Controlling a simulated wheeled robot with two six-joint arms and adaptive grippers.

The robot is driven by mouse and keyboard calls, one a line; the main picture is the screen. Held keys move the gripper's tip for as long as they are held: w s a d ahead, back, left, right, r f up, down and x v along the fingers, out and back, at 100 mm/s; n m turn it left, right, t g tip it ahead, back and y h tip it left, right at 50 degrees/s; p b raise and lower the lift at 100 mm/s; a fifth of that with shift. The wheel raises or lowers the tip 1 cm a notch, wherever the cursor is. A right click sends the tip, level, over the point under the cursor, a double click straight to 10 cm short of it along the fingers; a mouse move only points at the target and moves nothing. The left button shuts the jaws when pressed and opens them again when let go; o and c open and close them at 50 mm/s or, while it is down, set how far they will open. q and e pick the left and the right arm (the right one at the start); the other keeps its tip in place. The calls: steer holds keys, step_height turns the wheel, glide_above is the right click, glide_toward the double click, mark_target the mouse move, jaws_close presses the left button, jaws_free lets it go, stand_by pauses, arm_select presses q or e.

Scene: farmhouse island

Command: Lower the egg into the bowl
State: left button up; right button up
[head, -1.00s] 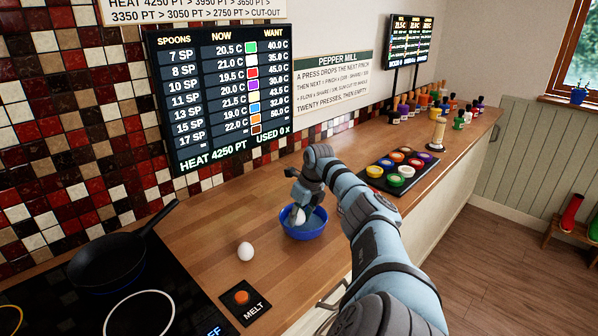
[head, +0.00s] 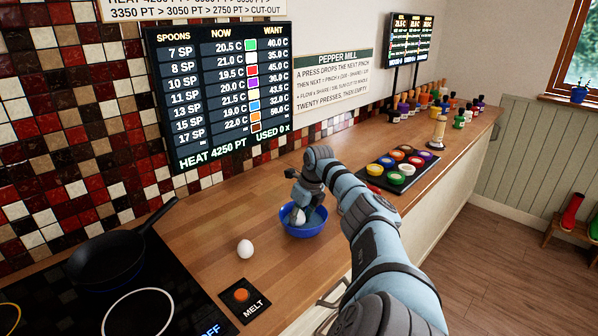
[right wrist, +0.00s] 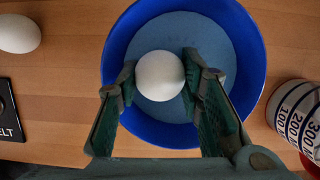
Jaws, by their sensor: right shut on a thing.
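My right gripper (head: 303,206) reaches down over the blue bowl (head: 316,229) on the wooden counter. It is shut on a white egg (head: 297,216). In the right wrist view, the held egg (right wrist: 160,75) sits between the two fingertips, inside the outline of the bowl (right wrist: 118,52). The exact gap between the egg and the bowl's floor cannot be told. A second white egg (head: 246,248) lies on the counter left of the bowl, and it also shows in the right wrist view (right wrist: 18,33). My left gripper is not in view.
A black pan (head: 108,258) stands on the hob at the left. A MELT button (head: 241,295) is in front of the loose egg. A tray of coloured pots (head: 372,181) lies beyond the bowl. A marked measuring cup (right wrist: 298,110) is right of the bowl in the wrist view.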

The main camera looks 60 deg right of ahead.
mark_target(300, 212)
steer(key=o, duration=1.2)
steer(key=v, duration=0.7)
steer(key=shift+s+r, duration=0.25)
steer(key=shift+w, duration=0.15)
